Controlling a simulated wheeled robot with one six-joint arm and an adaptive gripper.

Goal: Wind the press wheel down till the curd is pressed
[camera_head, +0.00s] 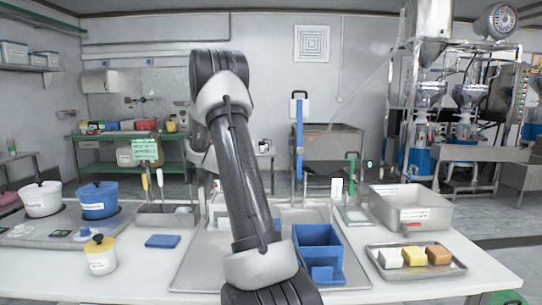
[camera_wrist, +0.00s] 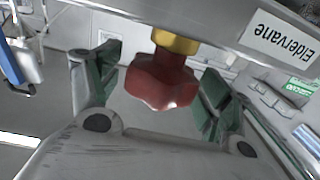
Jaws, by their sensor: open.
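A red lobed knob (camera_wrist: 162,84), which looks like the press wheel, hangs below a gold collar (camera_wrist: 176,41) on a grey metal beam (camera_wrist: 215,22) in the wrist view. The beam bears an upside-down "Eldervane" label (camera_wrist: 279,38). My gripper (camera_wrist: 160,68) is open, with one green-padded finger on each side of the knob. Gaps show between the pads and the knob, so it is not gripped. In the head view my arm hides the gripper and most of the press. The curd cannot be made out.
On the white table, a blue open box (camera_head: 318,248) stands right of my arm. A tray (camera_head: 447,264) with white, yellow and brown blocks and a steel basin (camera_head: 410,208) are further right. A yellow-lidded pot (camera_head: 100,256), a blue cloth (camera_head: 163,241) and a blue pot (camera_head: 98,203) are left.

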